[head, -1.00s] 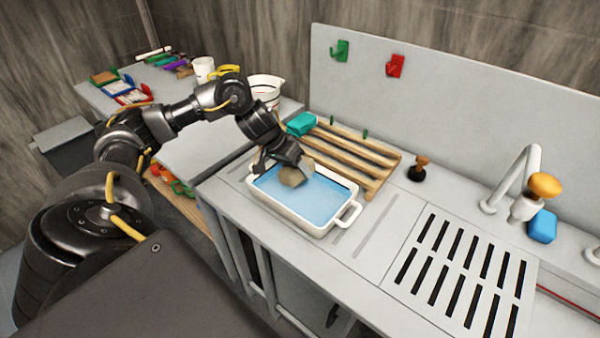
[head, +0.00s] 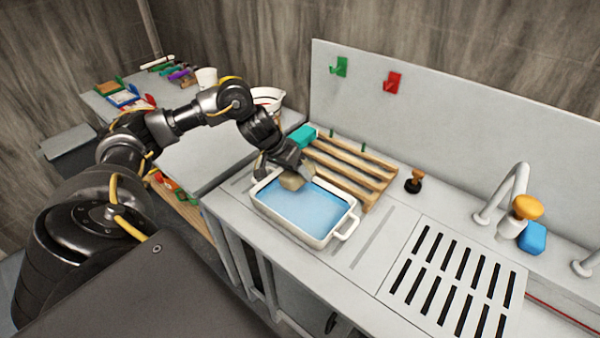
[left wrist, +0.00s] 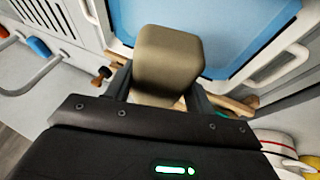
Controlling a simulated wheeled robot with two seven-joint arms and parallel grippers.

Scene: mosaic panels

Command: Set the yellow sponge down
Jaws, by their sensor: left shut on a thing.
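The yellow sponge (head: 292,181), a dull tan-yellow block, is held in my left gripper (head: 283,172) near the far side of a white tray (head: 262,207) of blue water. In the left wrist view the sponge (left wrist: 168,62) sits between the two fingers of my left gripper (left wrist: 158,88), with the blue water behind it. The gripper is shut on it. I cannot tell whether the sponge touches the water. My right gripper is not in view.
A wooden slatted rack (head: 350,168) lies behind the tray, with a teal block (head: 302,137) at its left end. A dark stopper with a brown handle (head: 414,180) stands to the right. A slotted drain panel (head: 455,280) and bare counter (head: 385,245) lie right of the tray.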

